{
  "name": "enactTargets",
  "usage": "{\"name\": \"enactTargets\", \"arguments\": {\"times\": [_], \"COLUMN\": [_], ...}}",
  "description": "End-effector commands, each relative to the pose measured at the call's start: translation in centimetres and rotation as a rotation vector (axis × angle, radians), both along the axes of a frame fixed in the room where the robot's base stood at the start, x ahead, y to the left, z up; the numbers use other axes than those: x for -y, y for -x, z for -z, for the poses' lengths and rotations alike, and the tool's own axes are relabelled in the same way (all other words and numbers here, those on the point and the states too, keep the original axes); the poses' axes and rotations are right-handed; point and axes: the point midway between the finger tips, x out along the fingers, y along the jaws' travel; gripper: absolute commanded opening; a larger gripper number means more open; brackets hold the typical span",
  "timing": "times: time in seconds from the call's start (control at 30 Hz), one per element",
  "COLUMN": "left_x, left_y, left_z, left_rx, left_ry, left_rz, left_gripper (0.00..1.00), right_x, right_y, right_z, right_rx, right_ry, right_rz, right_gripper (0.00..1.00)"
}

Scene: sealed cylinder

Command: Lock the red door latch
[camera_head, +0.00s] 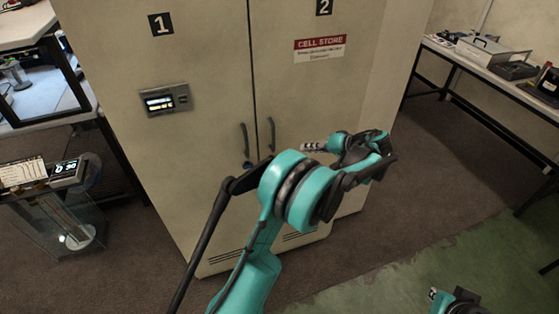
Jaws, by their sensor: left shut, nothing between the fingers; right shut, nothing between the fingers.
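The tall cream cabinet (200,60) has two doors, marked 1 and 2, that stand closed. Two dark upright handles, the left one (245,140) and the right one (272,134), sit side by side at the seam. A small bluish fitting (247,165) is below the left handle. No red latch can be made out; my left arm covers part of the lower doors. My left gripper (306,148) is shut and empty, pointing left in front of the right door, apart from the handles. My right gripper (433,295) shows small at the bottom edge, shut and empty.
A glass case (60,215) stands at left. A bench (480,65) with equipment is at right. The floor between is clear.

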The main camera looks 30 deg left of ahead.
Motion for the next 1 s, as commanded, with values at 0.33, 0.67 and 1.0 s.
{"name": "enactTargets", "arguments": {"times": [0.33,0.67,1.0], "left_x": [0.0,-1.4,-7.6], "left_y": [-0.5,-0.5,-0.9], "left_z": [0.5,1.4,4.9], "left_rx": [0.009,0.009,0.008], "left_ry": [-0.024,-0.023,-0.023], "left_rz": [-0.017,-0.019,-0.019], "left_gripper": [0.0,0.0,0.0], "right_x": [0.8,0.7,0.7], "right_y": [0.6,0.6,0.6], "right_z": [0.3,0.9,3.2], "right_rx": [0.005,0.004,0.004], "right_ry": [0.017,0.016,0.016], "right_rz": [0.017,0.016,0.016], "right_gripper": [0.0,0.0,0.0]}}
